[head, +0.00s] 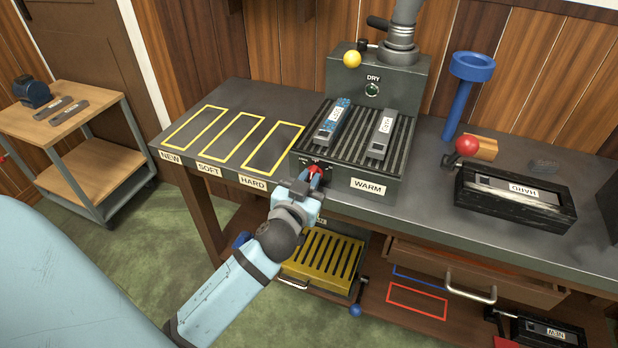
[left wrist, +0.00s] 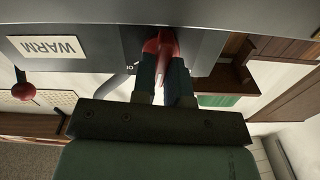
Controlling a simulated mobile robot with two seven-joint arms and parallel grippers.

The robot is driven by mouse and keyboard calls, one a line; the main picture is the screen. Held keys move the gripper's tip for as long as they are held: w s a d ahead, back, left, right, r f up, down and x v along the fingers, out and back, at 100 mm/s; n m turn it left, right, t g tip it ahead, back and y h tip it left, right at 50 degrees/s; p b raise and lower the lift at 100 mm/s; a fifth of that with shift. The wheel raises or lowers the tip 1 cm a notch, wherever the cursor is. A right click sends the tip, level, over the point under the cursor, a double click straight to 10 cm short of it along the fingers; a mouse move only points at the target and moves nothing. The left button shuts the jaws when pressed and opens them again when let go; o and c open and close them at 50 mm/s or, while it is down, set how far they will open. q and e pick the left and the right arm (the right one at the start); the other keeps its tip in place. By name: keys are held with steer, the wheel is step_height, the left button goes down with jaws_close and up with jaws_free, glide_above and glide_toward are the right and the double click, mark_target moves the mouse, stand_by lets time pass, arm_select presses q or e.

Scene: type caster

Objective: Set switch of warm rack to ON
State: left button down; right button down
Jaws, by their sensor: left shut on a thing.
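The warm rack (head: 343,183) is a dark ribbed box with a WARM label on its front, standing on the bench. Its red switch (head: 316,170) sits on the front face, left of the label. My left gripper (head: 311,178) is at the front of the rack, shut on the red switch. In the left wrist view, the two fingers of the left gripper (left wrist: 167,82) close around the red switch (left wrist: 160,45), with the WARM label (left wrist: 43,47) to the left. The fingers hide part of the switch, so I cannot tell its setting. My right gripper is not in view.
Two grey bars (head: 381,135) lie on the rack. A dryer box (head: 388,75) marked DRY stands behind. A black tray (head: 515,200) and a blue stand (head: 462,90) are to the right. A yellow slotted box (head: 322,262) sits below. Yellow outlines (head: 233,140) on the left are empty.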

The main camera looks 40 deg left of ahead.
arm_select(q)
steer(key=shift+r+m+p, duration=0.2)
steer(key=shift+m+p, duration=0.3)
steer(key=shift+m, duration=0.3)
steer(key=shift+m+p, duration=0.5)
steer(key=shift+m, duration=0.4)
steer(key=m+p, duration=0.1)
steer(key=m, duration=0.2)
steer(key=m+p, duration=0.1)
steer(key=m, duration=0.2)
steer(key=shift+w+d+f, duration=0.1)
steer(key=shift+d+f, duration=0.05)
steer(key=shift+f, duration=0.05)
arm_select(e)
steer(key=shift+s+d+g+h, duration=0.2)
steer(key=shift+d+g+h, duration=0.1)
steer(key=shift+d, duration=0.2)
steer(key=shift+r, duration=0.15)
arm_select(q)
steer(key=c, duration=1.1)
jaws_free()
steer(key=shift+c, duration=0.2)
